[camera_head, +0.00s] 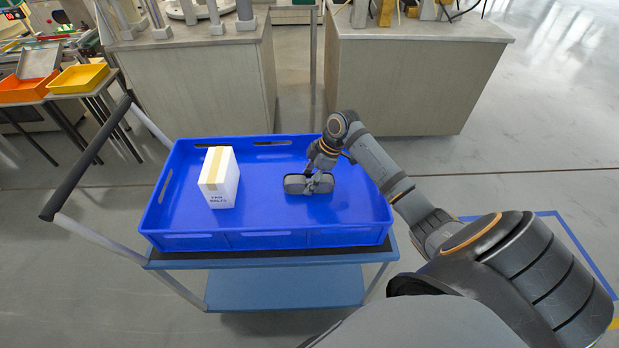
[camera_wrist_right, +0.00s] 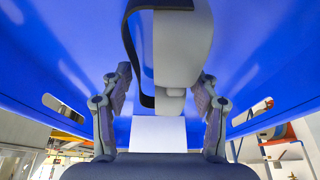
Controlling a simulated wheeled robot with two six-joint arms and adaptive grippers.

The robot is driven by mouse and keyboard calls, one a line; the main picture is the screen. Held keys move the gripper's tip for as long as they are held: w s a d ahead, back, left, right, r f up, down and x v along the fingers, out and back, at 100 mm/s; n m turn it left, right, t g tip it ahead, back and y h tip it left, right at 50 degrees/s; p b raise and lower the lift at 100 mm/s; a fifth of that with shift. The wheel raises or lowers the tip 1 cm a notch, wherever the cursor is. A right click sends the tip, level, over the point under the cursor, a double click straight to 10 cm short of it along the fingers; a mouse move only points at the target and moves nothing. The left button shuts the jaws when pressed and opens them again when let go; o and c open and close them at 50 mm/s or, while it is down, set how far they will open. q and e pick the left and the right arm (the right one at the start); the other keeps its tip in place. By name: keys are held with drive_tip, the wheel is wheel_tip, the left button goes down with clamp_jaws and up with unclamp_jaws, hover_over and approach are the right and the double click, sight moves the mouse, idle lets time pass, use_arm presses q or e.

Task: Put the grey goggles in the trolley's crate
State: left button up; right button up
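The grey goggles (camera_head: 296,185) lie in the blue crate (camera_head: 270,236) on the trolley, right of its middle, seemingly on the crate floor. My right gripper (camera_head: 318,178) reaches down into the crate at the goggles. In the right wrist view the goggles (camera_wrist_right: 182,50) show grey with a dark rim, between the two spread fingers of my right gripper (camera_wrist_right: 163,80). The fingers look apart from them, with gaps at both sides. My left gripper is not in view.
A white box (camera_head: 221,190) with a tan tape strip stands in the crate, left of the goggles. The trolley has a dark push handle (camera_head: 88,155) at left and a lower shelf (camera_head: 285,288). Two cabinets (camera_head: 200,80) stand behind. Crate floor between box and goggles is clear.

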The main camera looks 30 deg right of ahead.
drive_tip(key=shift+o, duration=0.8)
drive_tip(key=shift+r, duration=0.25)
drive_tip(key=v, duration=1.2)
